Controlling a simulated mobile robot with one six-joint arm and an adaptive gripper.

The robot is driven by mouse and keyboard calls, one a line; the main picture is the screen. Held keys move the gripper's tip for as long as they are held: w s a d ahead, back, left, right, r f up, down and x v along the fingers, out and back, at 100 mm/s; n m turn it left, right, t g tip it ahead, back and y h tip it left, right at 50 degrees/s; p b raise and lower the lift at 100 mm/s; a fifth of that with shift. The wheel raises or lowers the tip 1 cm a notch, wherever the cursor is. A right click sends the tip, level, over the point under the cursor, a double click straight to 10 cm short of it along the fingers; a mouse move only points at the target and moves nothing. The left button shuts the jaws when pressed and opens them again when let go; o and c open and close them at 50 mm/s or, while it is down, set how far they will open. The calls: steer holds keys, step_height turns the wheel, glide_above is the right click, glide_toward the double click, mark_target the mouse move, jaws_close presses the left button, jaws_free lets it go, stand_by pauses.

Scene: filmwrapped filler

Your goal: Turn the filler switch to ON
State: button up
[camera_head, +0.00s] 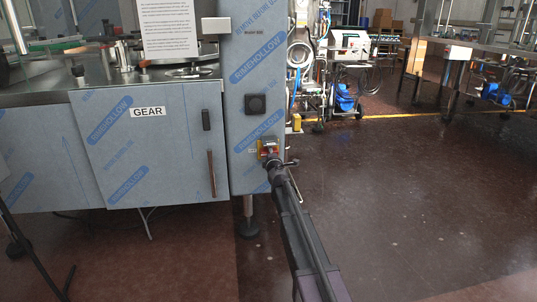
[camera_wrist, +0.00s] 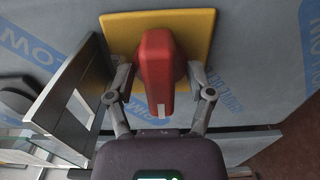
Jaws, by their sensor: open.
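The filler switch is a red knob (camera_wrist: 160,70) on a yellow square plate (camera_wrist: 115,32), fixed to the film-covered panel in the wrist view. In the head view the yellow plate (camera_head: 262,152) shows low on the narrow front column, with the knob partly hidden by my arm. My gripper (camera_wrist: 160,85) is open, with one finger on each side of the red knob. A small gap shows between each finger and the knob. I cannot read any ON or OFF mark on the plate.
The filler cabinet (camera_head: 150,165) has a door marked GEAR and a long handle (camera_head: 211,174). A black square fitting (camera_head: 255,104) sits above the switch. In the wrist view a flat grey plate (camera_wrist: 75,85) stands left of the knob. Open floor (camera_head: 410,200) lies to the right.

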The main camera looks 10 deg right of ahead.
jaws_close()
steer(key=shift+a, duration=0.2)
steer(key=shift+d, duration=0.15)
